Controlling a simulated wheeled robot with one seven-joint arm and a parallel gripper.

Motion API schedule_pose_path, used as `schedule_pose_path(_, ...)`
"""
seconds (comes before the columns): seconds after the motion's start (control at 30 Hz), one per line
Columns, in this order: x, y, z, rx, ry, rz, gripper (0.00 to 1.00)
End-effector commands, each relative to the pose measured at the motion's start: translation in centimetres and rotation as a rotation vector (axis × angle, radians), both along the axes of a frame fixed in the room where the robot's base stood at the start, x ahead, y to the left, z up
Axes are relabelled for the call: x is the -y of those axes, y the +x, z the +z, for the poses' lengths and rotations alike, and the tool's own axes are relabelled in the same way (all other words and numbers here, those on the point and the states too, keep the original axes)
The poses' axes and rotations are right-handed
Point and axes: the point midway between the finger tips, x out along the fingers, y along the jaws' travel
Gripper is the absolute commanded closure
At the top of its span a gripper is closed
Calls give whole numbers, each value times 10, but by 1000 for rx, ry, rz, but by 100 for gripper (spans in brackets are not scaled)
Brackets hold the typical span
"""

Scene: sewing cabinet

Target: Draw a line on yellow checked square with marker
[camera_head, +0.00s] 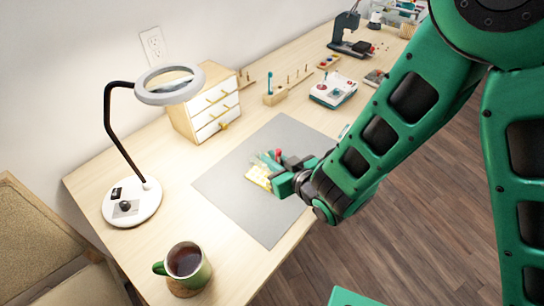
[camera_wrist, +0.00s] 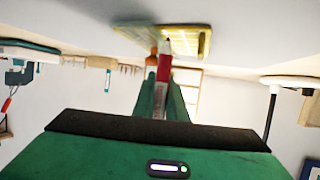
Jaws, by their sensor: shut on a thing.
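The yellow checked square (camera_head: 257,176) lies on the grey mat (camera_head: 240,205), partly hidden by my gripper (camera_head: 272,163). In the wrist view the square (camera_wrist: 190,40) shows at the top, beyond the fingertips. My gripper (camera_wrist: 163,82) is shut on a red and white marker (camera_wrist: 162,80). The marker points away from the palm, and its far end overlaps the square in the wrist view. I cannot tell whether its tip touches the square. A small orange-topped thing (camera_wrist: 152,58) shows beside the marker. No drawn line can be made out.
A magnifier lamp (camera_head: 133,205) and a green mug (camera_head: 187,265) stand left of the mat. A small drawer box (camera_head: 205,105), a peg rack (camera_head: 275,97), a white device (camera_head: 333,91) and a sewing machine (camera_head: 350,40) stand towards the back. Bare mat lies around the square.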

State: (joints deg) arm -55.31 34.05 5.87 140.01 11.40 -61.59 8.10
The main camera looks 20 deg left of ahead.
Motion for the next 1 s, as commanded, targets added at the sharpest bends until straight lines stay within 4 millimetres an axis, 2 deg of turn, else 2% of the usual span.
schedule_pose_path(1.0, 1, -1, 5, 0, 0, 0, 100)
